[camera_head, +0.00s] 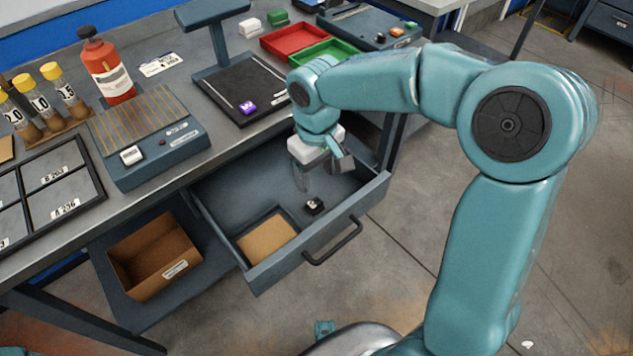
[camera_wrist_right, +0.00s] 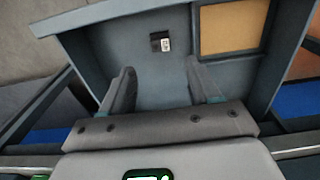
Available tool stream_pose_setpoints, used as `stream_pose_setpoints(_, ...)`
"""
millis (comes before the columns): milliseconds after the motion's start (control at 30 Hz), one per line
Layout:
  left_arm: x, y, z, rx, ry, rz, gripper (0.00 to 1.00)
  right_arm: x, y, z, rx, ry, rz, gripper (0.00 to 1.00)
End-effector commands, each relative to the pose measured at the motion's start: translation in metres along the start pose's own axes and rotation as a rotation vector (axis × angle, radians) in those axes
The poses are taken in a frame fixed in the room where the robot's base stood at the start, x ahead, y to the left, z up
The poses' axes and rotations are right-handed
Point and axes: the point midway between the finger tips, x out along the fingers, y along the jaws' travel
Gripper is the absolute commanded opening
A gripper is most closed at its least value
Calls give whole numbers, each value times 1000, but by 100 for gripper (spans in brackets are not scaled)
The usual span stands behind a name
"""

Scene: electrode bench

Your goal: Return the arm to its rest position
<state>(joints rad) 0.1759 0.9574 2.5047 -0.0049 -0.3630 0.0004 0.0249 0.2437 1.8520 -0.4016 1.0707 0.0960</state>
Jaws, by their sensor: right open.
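My right gripper (camera_head: 308,178) is above the open drawer (camera_head: 335,232), over its inner part, with its fingers pointing down. In the right wrist view my right gripper (camera_wrist_right: 160,85) shows two grey fingers spread apart with nothing between them. A small black block (camera_head: 314,205) with a white mark lies on the drawer floor, apart from the fingers. It also shows beyond the fingertips in the right wrist view, as the black block (camera_wrist_right: 160,42). My left gripper is not in the head view.
The drawer holds a tan pad (camera_head: 267,238) in its front left corner. A cardboard box (camera_head: 155,258) sits on the shelf below.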

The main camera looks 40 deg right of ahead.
Motion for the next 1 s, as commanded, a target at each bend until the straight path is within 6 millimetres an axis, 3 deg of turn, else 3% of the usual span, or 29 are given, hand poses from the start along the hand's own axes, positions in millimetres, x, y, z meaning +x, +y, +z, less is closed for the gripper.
stream_pose_setpoints(167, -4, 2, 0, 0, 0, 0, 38, -16, 0, 0, -1, 0, -1, 61)
stream_pose_setpoints(733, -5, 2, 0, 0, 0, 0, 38, -18, 0, 0, -1, -1, 0, 61)
stream_pose_setpoints(1000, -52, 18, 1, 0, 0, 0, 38, -67, 0, 0, 0, -1, 0, 61)
